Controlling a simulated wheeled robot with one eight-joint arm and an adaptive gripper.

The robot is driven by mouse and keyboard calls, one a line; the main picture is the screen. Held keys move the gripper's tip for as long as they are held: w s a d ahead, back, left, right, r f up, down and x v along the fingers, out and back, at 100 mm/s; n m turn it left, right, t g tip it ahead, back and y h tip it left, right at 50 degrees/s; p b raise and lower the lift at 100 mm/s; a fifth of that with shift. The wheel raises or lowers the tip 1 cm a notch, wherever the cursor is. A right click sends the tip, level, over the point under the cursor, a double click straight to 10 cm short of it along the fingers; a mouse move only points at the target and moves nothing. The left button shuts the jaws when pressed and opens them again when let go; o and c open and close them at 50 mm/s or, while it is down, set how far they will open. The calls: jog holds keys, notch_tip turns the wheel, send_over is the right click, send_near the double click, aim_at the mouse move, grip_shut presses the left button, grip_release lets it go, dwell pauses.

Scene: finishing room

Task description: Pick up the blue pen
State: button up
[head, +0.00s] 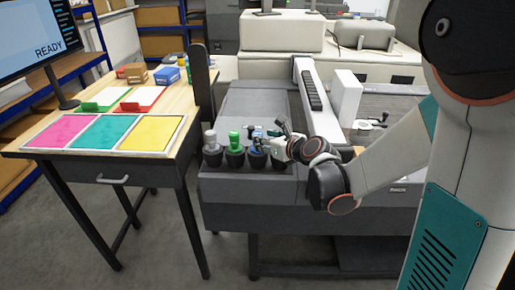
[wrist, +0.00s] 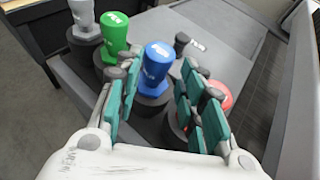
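The blue pen (wrist: 156,62) is a thick capped piece with a pale label, upright in a dark round holder. In the wrist view it stands just ahead of and between the fingers of my gripper (wrist: 160,75). The fingers are spread apart, and I see no grip on the pen. In the head view my gripper (head: 277,133) is over the row of holders at the machine's front edge, partly hiding the blue pen there.
A green pen (wrist: 114,32) and a grey pen (wrist: 83,15) stand close to the left. A red pen (wrist: 227,97) is partly hidden behind the right finger. A dark piece (wrist: 181,40) is behind. A table with coloured panels (head: 110,132) stands left.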

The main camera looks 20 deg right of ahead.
jog(key=shift+b+x, duration=1.15)
jog(key=shift+x, duration=1.6)
jog(key=shift+s+a+r, duration=0.1)
jog(key=shift+c, duration=0.5)
jog(key=c, duration=0.7)
